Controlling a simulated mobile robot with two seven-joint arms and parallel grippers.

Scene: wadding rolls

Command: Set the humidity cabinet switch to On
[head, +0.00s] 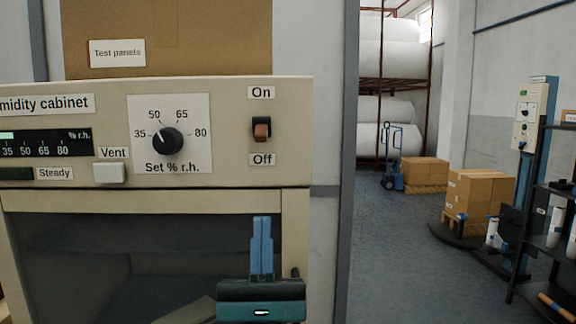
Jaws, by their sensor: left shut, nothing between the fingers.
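The humidity cabinet (220,90) fills the left of the head view. Its switch (262,130) is a small rocker on the right of the front panel, between an "On" label (261,93) above and an "Off" label (262,160) below. The rocker's upper part looks dark and its lower part orange-brown; I cannot tell for certain which way it is set. My left gripper (262,222) is below the switch, in front of the cabinet door, its blue fingers together and empty. It appears apart from the switch. My right gripper is out of view.
The panel also has a set dial (167,141), a Vent button (109,173) and a humidity display (45,142). A cardboard box (200,40) sits on top. To the right are open floor (390,250), boxes on a pallet (480,195), and a dark shelf rack (540,220).

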